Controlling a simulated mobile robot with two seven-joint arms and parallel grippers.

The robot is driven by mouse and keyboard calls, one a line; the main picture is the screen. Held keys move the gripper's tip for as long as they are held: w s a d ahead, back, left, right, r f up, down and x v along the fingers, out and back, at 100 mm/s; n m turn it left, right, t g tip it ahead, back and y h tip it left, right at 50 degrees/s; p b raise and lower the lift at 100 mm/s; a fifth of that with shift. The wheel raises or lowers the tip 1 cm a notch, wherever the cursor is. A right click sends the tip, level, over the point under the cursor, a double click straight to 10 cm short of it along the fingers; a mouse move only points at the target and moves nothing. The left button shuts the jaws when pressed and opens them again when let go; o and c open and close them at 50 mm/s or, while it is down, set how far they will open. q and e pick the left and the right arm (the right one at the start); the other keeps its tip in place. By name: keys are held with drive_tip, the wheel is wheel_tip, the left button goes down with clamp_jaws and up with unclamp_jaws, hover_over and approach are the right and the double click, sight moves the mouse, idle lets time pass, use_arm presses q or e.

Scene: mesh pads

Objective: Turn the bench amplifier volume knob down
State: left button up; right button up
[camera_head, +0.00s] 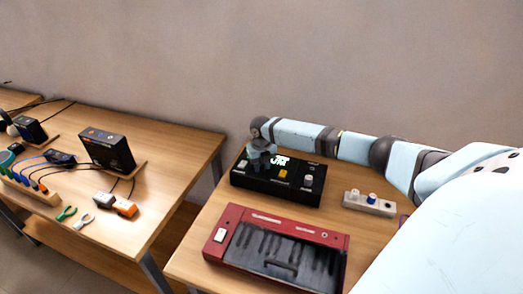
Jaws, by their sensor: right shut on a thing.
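A black box with controls on its top, which I take for the bench amplifier (276,195), sits at the back of the right-hand table. Its top carries a pale switch at the left, a yellow control in the middle and a light grey knob (308,180) at the right. My right gripper (261,164) points down onto the left back part of the box. It is shut on a knob there, which I take for the volume knob; the gripper hides it. Its setting cannot be read. My left gripper is out of view.
A red keyboard-like device (274,250) lies in front of the box. A pale block with knobs (369,203) stands to the right. My right arm spans the back right. The left table (160,190) holds a dark boxed device (107,150), cables and pliers; a gap separates the tables.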

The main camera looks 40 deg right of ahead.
sight(261, 165)
drive_tip(key=o, duration=0.9)
drive_tip(key=shift+o, duration=0.2)
wheel_tip(261, 165, up, 14)
drive_tip(key=shift+b, duration=0.4)
drive_tip(key=shift+f, duration=0.1)
